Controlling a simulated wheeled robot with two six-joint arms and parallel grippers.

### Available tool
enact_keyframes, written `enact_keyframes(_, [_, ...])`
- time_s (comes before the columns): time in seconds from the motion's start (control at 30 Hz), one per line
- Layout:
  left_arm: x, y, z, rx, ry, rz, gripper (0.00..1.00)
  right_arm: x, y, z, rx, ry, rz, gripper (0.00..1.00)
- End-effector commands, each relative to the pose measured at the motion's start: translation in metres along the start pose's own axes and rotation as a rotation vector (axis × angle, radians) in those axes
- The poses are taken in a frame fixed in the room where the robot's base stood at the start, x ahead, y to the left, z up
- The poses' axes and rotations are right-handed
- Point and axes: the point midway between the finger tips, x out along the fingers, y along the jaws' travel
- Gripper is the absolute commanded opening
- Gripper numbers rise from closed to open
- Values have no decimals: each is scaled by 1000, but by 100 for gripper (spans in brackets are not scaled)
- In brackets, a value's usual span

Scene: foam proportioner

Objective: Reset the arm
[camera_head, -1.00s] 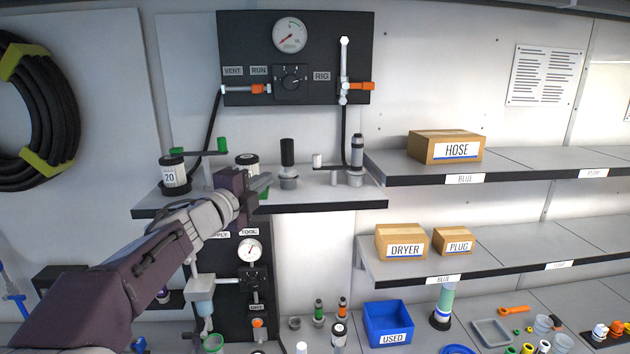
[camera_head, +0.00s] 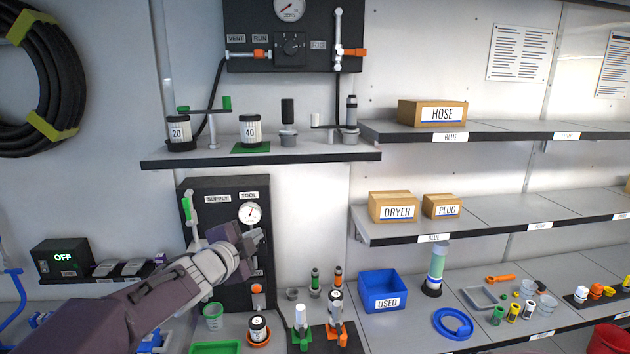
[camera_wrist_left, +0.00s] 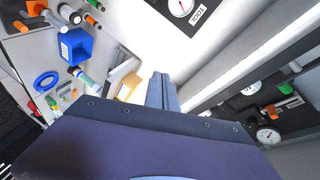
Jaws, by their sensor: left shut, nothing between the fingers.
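My left arm comes in from the lower left in the head view. Its gripper (camera_head: 254,238) is shut and empty, in front of the lower black panel (camera_head: 228,186) marked SUPPLY and TOOL, just below that panel's round gauge (camera_head: 249,213). Part of the panel is hidden behind the gripper and wrist. In the left wrist view the closed fingers (camera_wrist_left: 162,92) point up the picture, with nothing between them. My right gripper is not in view.
A small shelf (camera_head: 260,154) above holds canisters marked 20 and 40. Bottles, a blue USED bin (camera_head: 384,294) and a blue ring (camera_head: 453,323) stand on the bench below. Shelves with HOSE (camera_head: 432,113), DRYER (camera_head: 393,207) and PLUG (camera_head: 442,206) boxes are at the right.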

Motion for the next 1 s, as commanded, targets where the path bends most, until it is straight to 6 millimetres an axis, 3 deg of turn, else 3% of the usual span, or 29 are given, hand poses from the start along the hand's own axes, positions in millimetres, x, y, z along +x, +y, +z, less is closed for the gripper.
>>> enact_keyframes(0.03, [3, 43, 22, -81, -56, 47, 0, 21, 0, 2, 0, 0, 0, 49])
enact_keyframes(0.17, [-13, 146, 80, -360, -275, 189, 0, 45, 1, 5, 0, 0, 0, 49])
enact_keyframes(0.3, [-60, 255, 127, -664, -563, 347, 0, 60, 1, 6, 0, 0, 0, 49])
enact_keyframes(0.4, [-110, 318, 143, -867, -784, 447, 0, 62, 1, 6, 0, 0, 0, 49])
enact_keyframes(0.5, [-156, 360, 145, -1036, -979, 521, 0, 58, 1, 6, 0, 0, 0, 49])
enact_keyframes(0.6, [-186, 384, 140, -1154, -1116, 563, 0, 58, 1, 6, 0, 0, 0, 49])
enact_keyframes(0.7, [-200, 392, 136, -1217, -1195, 578, 0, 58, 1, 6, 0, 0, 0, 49])
enact_keyframes(1.0, [-200, 392, 137, -1224, -1199, 572, 0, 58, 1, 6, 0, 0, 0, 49])
